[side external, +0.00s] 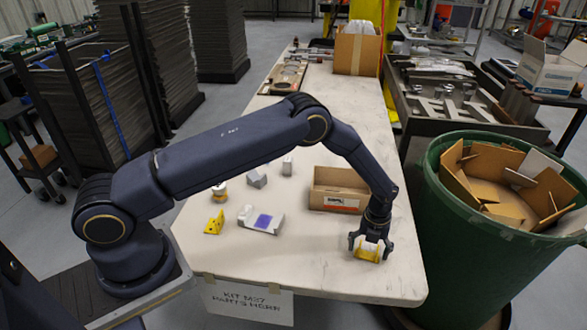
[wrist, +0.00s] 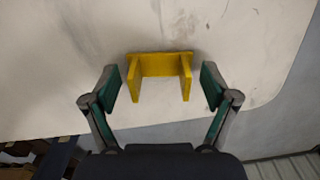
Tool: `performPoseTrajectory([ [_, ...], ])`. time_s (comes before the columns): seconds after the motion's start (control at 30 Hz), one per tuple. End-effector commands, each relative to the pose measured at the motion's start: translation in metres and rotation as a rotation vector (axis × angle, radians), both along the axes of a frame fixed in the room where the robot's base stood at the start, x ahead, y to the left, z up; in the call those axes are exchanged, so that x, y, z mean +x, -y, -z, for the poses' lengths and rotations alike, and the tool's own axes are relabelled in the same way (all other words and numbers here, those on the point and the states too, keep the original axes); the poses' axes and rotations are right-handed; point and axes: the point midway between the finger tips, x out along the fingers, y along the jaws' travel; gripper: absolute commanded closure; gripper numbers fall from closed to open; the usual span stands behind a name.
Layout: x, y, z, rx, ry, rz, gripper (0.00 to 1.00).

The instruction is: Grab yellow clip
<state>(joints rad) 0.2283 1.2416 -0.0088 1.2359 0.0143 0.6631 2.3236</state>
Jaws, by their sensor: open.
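The yellow clip (wrist: 160,66) is a U-shaped piece on the white table, with its two arms pointing toward my gripper in the wrist view. My gripper (wrist: 160,88) is open, with one green-padded finger on each side of the clip and a gap on both sides. In the side external view my gripper (side external: 370,245) points down near the table's front right, and the yellow clip (side external: 367,253) shows between its fingers. Part of the clip is hidden by the fingers there.
An open cardboard box (side external: 338,190) stands just behind my gripper. A yellow bracket (side external: 214,222), a white block with a purple patch (side external: 262,220) and small grey parts (side external: 257,178) lie left on the table (side external: 310,265). A green bin (side external: 450,235) stands beyond the right edge.

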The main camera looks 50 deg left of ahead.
Motion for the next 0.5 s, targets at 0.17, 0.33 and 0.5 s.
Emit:
performPoseTrajectory([
  [0.17,-0.0002,0.0001,-0.0003,-0.001,-0.001,0.000,0.25],
  [0.33,-0.0002,0.0000,-0.0004,-0.001,-0.001,-0.001,0.43],
  [0.5,-0.0003,0.0001,-0.0004,-0.001,-0.001,-0.001,0.60],
])
